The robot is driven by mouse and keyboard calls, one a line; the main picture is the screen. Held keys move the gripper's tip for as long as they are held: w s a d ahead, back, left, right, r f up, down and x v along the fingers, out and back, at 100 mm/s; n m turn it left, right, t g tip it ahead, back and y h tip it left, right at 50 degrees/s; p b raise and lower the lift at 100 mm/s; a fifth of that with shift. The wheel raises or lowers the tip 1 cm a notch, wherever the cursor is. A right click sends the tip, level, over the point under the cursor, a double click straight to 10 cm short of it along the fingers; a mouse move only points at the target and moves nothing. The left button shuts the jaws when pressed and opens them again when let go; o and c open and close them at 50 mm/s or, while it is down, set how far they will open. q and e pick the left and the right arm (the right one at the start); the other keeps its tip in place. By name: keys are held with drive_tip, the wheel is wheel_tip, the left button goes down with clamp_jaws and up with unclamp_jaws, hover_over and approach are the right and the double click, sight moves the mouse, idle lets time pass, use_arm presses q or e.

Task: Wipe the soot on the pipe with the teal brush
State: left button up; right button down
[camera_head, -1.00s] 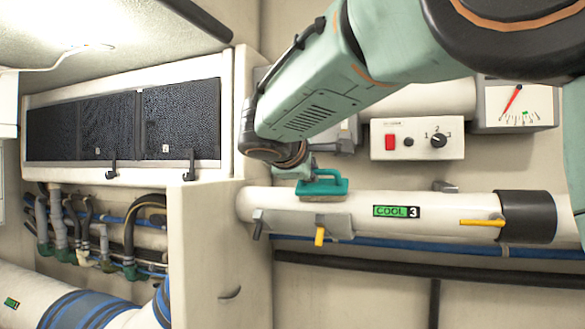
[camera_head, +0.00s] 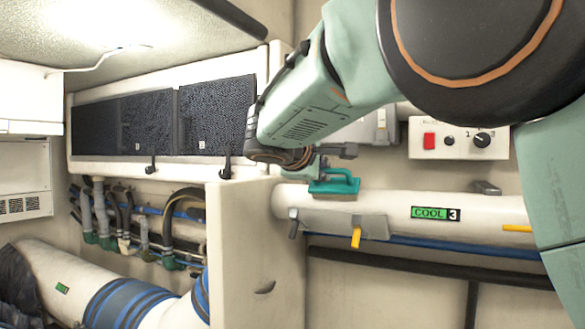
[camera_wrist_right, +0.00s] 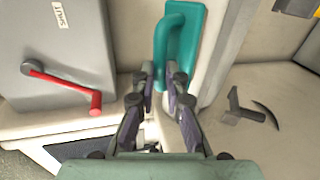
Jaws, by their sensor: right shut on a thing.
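The teal brush (camera_head: 338,186) rests on or just above the top of the white pipe (camera_head: 480,207), near the pipe's left end. My right gripper (camera_head: 318,168) is shut on the brush handle from above left. In the right wrist view, its fingers (camera_wrist_right: 165,82) close around the teal handle (camera_wrist_right: 176,52). A grey patch (camera_head: 335,222) shows on the pipe's front below the brush; I cannot tell if it is soot or a bracket. The brush and gripper hide the pipe's top there. My left gripper is not in view.
A yellow lever (camera_head: 356,238) hangs under the pipe. A control box (camera_head: 458,138) is on the wall above. A pale partition (camera_head: 245,250) stands left of the pipe. The wrist view shows a grey box (camera_wrist_right: 60,50) with a red lever (camera_wrist_right: 62,84).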

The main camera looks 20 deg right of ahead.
drive_tip(key=shift+s+a+r+p, duration=0.45)
drive_tip(key=shift+r+p, duration=0.1)
drive_tip(key=shift+r, duration=0.2)
drive_tip(key=shift+s+a+r+p, duration=0.4)
drive_tip(key=shift+s+r+p, duration=0.1)
drive_tip(key=shift+r, duration=0.3)
drive_tip(key=shift+s+a+r+p, duration=0.45)
drive_tip(key=shift+r+p, duration=0.1)
drive_tip(key=shift+r, duration=0.2)
drive_tip(key=shift+w+a, duration=0.1)
drive_tip(key=shift+s+a+r+p, duration=0.4)
drive_tip(key=shift+r+p, duration=0.05)
drive_tip(key=shift+r, duration=0.15)
drive_tip(key=shift+s+a+r+p, duration=0.35)
drive_tip(key=shift+r+p, duration=0.1)
drive_tip(key=shift+r, duration=0.15)
drive_tip(key=shift+w+f, duration=0.1)
drive_tip(key=shift+w, duration=0.05)
